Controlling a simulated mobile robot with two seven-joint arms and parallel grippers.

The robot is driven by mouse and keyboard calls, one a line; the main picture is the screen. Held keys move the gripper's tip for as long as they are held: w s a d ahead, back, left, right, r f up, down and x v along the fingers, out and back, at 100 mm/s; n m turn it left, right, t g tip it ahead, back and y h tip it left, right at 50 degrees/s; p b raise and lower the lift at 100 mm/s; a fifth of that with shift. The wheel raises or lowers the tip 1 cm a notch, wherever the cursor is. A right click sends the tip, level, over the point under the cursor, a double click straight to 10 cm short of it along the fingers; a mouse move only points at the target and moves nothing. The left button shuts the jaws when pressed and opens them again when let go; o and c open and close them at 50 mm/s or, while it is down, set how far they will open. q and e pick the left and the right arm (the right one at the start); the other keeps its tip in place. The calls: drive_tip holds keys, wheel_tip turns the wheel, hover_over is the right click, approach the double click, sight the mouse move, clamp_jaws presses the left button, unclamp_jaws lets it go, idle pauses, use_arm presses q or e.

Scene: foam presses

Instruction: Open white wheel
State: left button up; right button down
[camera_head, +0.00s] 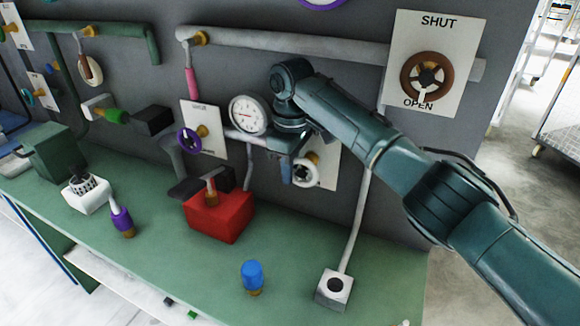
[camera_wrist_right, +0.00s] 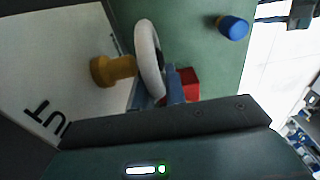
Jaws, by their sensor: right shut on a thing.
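The white wheel (camera_head: 313,178) is mounted on a brass stem in front of a white sign plate on the grey wall. My right gripper (camera_head: 292,168) is at the wheel's left side and shut on its rim. In the right wrist view the white wheel (camera_wrist_right: 147,50) is seen nearly edge-on, with the brass stem (camera_wrist_right: 110,70) behind it. A finger of my right gripper (camera_wrist_right: 170,86) shows at the rim. My arm hides part of the wheel and most of its plate. My left gripper is not in view.
A pressure gauge (camera_head: 248,115) and a purple wheel (camera_head: 188,140) are to the left. A red box (camera_head: 220,218), a blue knob (camera_head: 252,273) and a white box (camera_head: 334,290) stand on the green bench. A brown wheel (camera_head: 408,77) on a SHUT/OPEN plate is at upper right.

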drive_tip(key=shift+f, duration=0.1)
idle(0.4)
drive_tip(key=c, duration=1.4)
unclamp_jaws()
drive_tip(key=shift+c, duration=0.2)
wheel_tip(320, 180, up, 6)
drive_tip(key=shift+r+b, duration=0.2)
drive_tip(key=shift+b, duration=0.3)
drive_tip(key=shift+r, duration=0.6)
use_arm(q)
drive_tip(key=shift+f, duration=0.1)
